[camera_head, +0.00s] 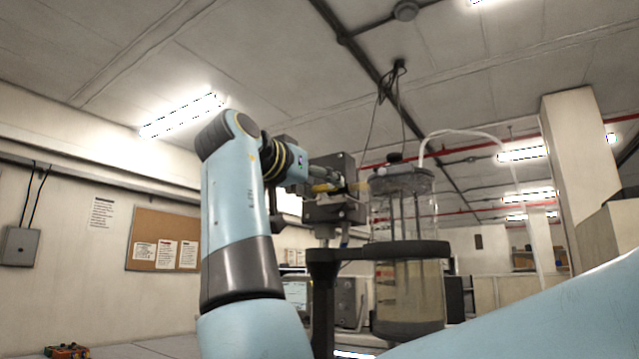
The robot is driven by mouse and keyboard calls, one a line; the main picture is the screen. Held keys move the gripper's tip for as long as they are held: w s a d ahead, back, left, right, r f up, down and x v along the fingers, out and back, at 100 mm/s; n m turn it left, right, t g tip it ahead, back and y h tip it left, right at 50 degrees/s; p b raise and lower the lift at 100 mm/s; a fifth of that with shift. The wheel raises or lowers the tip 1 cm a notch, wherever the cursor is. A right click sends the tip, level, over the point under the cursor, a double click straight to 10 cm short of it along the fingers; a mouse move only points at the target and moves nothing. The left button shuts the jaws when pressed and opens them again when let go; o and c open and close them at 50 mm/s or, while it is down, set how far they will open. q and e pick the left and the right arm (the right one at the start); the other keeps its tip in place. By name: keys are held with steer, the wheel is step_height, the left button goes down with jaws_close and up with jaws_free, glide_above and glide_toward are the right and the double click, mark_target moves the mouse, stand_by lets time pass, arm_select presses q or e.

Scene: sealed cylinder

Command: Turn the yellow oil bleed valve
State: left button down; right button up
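A glass cylinder (408,285) with a grey lid (402,182) stands right of centre, part-filled with yellowish liquid and circled by a dark ring holder (405,250). A small yellow part (323,187), which looks like the bleed valve handle, shows left of the lid, in front of a grey box (335,212).
A dark stand post (323,300) holds the ring. A clear hose (470,133) arcs from the lid to the right. Cables hang from the ceiling above it. A cork board (163,239) is on the left wall. A red and green device (67,351) lies at lower left.

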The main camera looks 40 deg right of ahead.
steer(key=c, duration=0.4)
steer(key=shift+c, duration=0.8)
steer(key=shift+m+b, duration=0.6)
steer(key=shift+b, duration=0.3)
arm_select(q)
step_height(320, 180, down, 12)
steer(key=d+b, duration=0.1)
steer(key=b, duration=0.9)
steer(key=shift+s, duration=0.15)
arm_select(e)
steer(key=m, duration=0.5)
steer(key=s+m, duration=0.1)
steer(key=m, duration=0.5)
steer(key=s+d+m, duration=0.1)
steer(key=m, duration=0.4)
steer(key=shift+r, duration=0.4)
steer(key=shift+s+m, duration=0.1)
steer(key=shift+m, duration=0.3)
steer(key=o, duration=1.2)
steer(key=shift+r, duration=0.1)
